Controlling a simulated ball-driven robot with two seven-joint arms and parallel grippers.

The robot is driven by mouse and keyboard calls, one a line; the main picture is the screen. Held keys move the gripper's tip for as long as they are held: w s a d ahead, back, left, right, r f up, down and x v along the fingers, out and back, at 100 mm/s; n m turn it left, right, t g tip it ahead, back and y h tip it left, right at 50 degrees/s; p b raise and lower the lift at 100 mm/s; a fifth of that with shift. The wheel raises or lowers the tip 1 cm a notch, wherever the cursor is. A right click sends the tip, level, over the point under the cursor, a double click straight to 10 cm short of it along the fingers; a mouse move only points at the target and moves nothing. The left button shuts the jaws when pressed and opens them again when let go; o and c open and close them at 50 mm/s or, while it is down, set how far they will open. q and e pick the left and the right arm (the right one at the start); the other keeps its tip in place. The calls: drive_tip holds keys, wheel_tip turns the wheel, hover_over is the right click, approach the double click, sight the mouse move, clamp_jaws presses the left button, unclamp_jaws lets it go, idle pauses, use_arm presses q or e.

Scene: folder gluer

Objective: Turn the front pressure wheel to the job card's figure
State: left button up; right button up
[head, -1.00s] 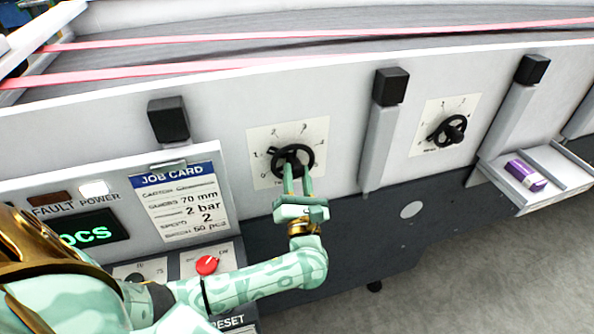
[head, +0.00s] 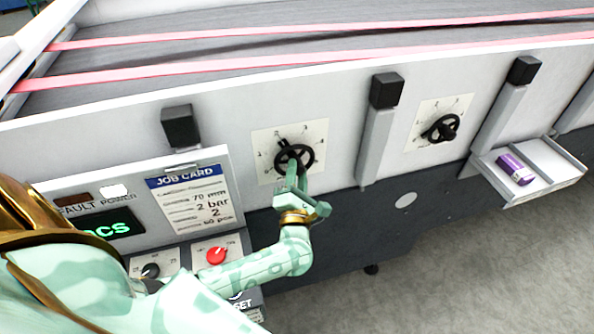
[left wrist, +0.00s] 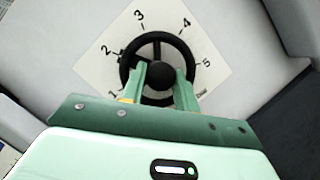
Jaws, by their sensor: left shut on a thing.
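The front pressure wheel (head: 296,153) is a black handwheel on a white dial plate (head: 318,132) on the machine's side. It also shows in the left wrist view (left wrist: 157,45), where its pointer tab sits at about the 2 mark of a numbered scale. My left gripper (head: 292,175) is shut on the wheel's hub; in the left wrist view, its green fingers (left wrist: 161,84) stand on either side of the round centre and hide the lower part. My right gripper is not in view.
A second black handwheel (head: 440,128) with its own dial is further right. A tray (head: 560,170) holds a purple item (head: 515,169). A control panel with a red knob (head: 217,256) lies below the card, near my left arm.

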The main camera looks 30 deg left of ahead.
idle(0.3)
use_arm(q)
drive_tip(key=o, duration=1)
drive_tip(key=shift+c, duration=0.2)
drive_tip(key=b+v, duration=0.3)
drive_tip(key=v, duration=1.3)
drive_tip(key=shift+s, duration=0.2)
